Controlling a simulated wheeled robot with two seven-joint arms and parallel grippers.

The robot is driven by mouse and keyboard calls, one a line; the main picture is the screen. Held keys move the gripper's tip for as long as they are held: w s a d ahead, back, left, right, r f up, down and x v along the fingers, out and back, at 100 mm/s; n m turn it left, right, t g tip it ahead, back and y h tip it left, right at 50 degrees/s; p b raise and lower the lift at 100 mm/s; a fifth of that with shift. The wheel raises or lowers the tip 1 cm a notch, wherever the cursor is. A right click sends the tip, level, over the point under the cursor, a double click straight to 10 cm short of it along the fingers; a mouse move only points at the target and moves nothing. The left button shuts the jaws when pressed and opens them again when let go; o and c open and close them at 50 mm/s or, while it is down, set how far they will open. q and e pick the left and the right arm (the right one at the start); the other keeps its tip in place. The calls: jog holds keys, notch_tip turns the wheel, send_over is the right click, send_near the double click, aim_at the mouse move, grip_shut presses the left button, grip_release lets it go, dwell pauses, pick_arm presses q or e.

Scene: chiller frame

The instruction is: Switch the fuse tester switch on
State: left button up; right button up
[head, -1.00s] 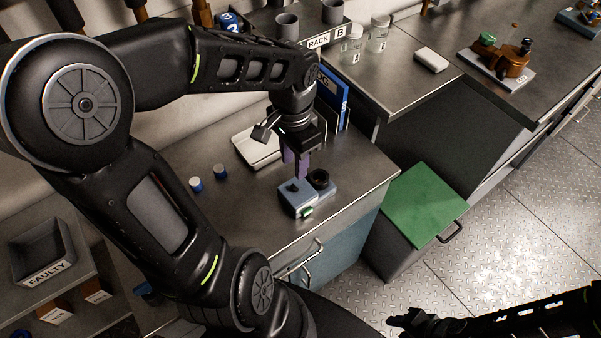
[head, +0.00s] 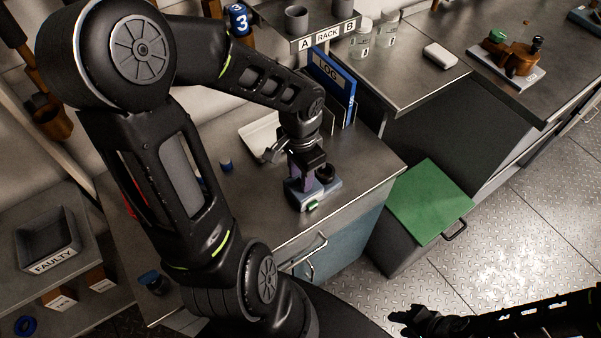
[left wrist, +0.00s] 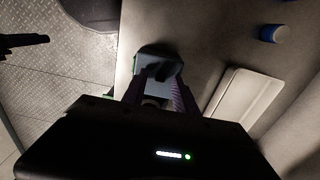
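The fuse tester (head: 300,203) is a small blue-grey box on the metal bench near its front edge. A green piece (head: 313,206) shows on its front side, and a round black part (head: 326,174) stands at its right. My left gripper (head: 301,180) points down over the tester, its purple fingers hiding much of the top, including the switch. In the left wrist view, the fingers (left wrist: 160,90) are apart, with the tester body (left wrist: 162,62) just beyond them. I cannot tell whether they touch it. My right gripper (head: 402,322) is dark, low in the head view, away from the bench.
A white tray (head: 262,133) and a blue-capped item (head: 226,165) lie behind the tester. A blue LOG binder (head: 332,80) stands at the back right. A green-topped cabinet (head: 430,200) is right of the bench. The FAULTY bin (head: 50,235) is far left.

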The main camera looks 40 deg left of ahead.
pick_arm(q)
jog(key=shift+c, duration=0.2)
grip_shut()
dwell(0.4)
